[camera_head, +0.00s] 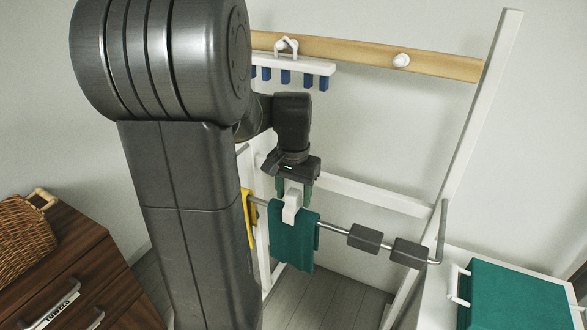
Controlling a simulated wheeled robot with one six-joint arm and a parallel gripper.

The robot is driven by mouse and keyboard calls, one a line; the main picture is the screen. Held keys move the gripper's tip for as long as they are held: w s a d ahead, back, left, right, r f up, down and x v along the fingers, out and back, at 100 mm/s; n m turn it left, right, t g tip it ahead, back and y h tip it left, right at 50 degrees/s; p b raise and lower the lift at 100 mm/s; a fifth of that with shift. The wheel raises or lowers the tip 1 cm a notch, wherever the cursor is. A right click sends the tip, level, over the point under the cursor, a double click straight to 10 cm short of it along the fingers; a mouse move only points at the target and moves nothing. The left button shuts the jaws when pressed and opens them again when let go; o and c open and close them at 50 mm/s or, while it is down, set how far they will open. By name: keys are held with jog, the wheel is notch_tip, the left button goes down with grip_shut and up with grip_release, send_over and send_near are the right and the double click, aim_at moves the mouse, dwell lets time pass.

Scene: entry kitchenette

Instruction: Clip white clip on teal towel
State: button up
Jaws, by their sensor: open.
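The teal towel (293,243) hangs folded over a thin metal rail in the middle of the view. The white clip (292,204) sits at the towel's top edge, over the rail, and looks upright. My gripper (295,188) points down from above, with its fingers on either side of the clip's upper part. The jaws are open; whether a finger touches the clip cannot be told. My arm hides part of the rail and the area to the left.
A yellow cloth (248,215) hangs left of the towel. Two dark blocks (365,238) sit on the rail to the right. A white rack post (470,120) rises at right. A teal-topped box (515,298) stands lower right, a wooden cabinet (70,275) with a basket (22,240) lower left.

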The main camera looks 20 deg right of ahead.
notch_tip(320, 180, up, 19)
jog(key=p, duration=0.7)
jog(key=shift+f, duration=0.1)
jog(key=shift+f+b, duration=3.45)
jog(key=shift+f, duration=2.65)
